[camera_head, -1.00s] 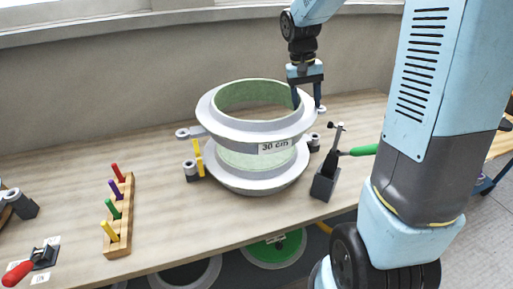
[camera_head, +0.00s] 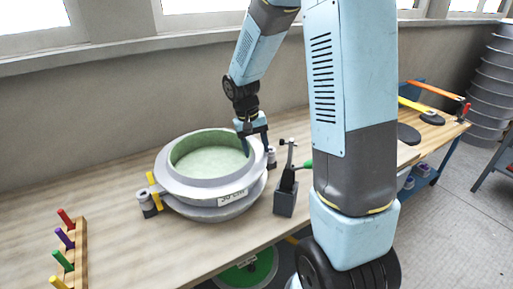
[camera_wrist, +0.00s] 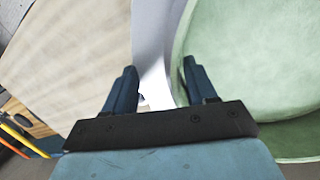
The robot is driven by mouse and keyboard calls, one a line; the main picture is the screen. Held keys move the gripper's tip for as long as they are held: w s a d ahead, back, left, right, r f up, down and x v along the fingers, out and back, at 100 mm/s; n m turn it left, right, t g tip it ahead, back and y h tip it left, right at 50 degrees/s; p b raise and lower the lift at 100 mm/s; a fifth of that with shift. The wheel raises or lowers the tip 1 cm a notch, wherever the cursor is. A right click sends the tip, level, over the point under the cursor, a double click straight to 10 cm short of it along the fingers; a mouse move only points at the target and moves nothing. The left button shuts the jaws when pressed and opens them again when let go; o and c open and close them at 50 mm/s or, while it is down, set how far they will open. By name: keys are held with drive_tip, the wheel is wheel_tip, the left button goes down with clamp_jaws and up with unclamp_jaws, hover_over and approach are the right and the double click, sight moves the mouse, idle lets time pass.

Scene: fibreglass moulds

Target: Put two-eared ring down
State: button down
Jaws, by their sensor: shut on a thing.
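In the wrist view my fingers (camera_wrist: 160,80) stand either side of the pale ring wall (camera_wrist: 154,42), with the green inside to the right. The ring sits level, right over the lower grey mould part (camera_head: 207,214), with no clear gap showing between them. I cannot tell whether it bears its full weight there. Its ears are largely hidden.
Grey posts stand at the left (camera_head: 148,204) and right of the mould, with a yellow piece (camera_head: 153,186) at the left one. A dark holder (camera_head: 285,199) with a green-handled tool is close on the right. A rack of coloured pegs (camera_head: 74,255) stands front left.

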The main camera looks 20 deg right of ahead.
drive_tip(key=shift+f, duration=0.2)
drive_tip(key=shift+c, duration=1.7)
unclamp_jaws()
drive_tip(key=shift+r, duration=0.1)
drive_tip(key=v, duration=1.1)
drive_tip(key=s+d+r+t+y, duration=0.1)
drive_tip(key=s+r+t, duration=0.2)
drive_tip(key=s, duration=0.8)
drive_tip(key=s+d+r+n+t+y, duration=0.1)
drive_tip(key=s+r+t, duration=0.3)
drive_tip(key=s+r, duration=0.4)
drive_tip(key=shift+s, duration=2.05)
drive_tip(key=shift+d+r, duration=0.1)
